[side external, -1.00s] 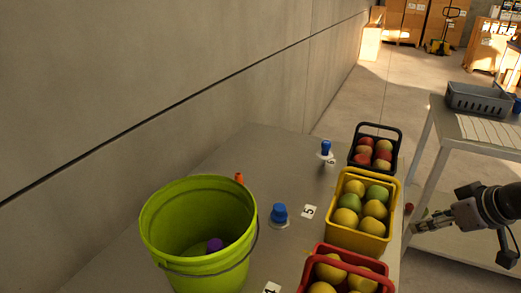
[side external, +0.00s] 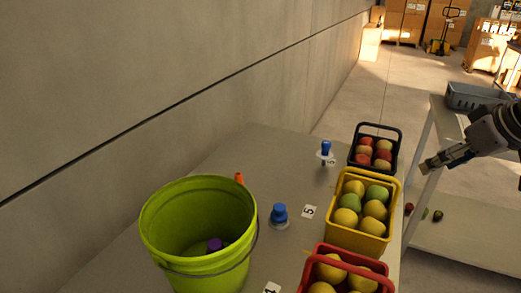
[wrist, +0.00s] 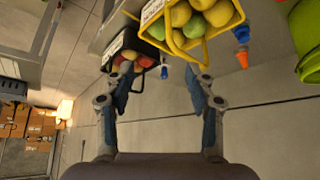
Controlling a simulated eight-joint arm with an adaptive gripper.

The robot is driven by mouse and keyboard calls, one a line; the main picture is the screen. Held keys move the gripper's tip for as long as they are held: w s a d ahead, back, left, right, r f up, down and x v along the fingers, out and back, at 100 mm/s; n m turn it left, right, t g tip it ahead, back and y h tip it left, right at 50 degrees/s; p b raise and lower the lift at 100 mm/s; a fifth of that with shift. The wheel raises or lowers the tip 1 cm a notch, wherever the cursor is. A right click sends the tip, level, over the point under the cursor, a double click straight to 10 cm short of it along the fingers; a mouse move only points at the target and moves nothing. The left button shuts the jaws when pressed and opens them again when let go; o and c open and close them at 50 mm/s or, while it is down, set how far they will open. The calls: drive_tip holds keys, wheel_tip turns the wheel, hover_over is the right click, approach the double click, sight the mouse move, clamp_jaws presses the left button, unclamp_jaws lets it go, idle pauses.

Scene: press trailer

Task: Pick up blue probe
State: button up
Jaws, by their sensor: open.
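Two blue-topped items stand on the grey table; I cannot tell for sure which is the blue probe. One is a slim blue piece (side external: 326,148) on a pale base near the black crate. It also shows as a small blue piece (wrist: 163,72) in the wrist view, between my fingers in the picture but farther off. The other is a wider blue knob (side external: 279,212) on a round base by label 5; it shows in the wrist view (wrist: 241,34) near the orange cone. My gripper (side external: 430,165) is open and empty, right of the crates and apart from both.
Black (side external: 379,130), yellow (side external: 358,238) and red (side external: 320,255) fruit crates line the table's right side. A lime bucket (side external: 190,265) stands front left, with an orange piece (side external: 239,178) behind it. A wall borders the left. A shelf unit with a grey basket (side external: 475,97) stands right.

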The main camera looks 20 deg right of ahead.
drive_tip(key=w+r+m+g, duration=0.1)
drive_tip(key=w+r+m, duration=0.1)
drive_tip(key=w+r, duration=0.6)
drive_tip(key=m+g+h, duration=0.3)
drive_tip(key=m, duration=0.4)
hover_over(326, 144)
drive_tip(key=s+a, duration=0.3)
drive_tip(key=shift+f, duration=8.05)
drive_tip(key=shift+w+x, duration=0.2)
drive_tip(key=shift+x, duration=2.6)
drive_tip(key=shift+w+x, duration=0.15)
drive_tip(key=shift+x, duration=2.65)
drive_tip(key=shift+d+r, duration=0.1)
drive_tip(key=shift+r, duration=0.05)
clamp_jaws()
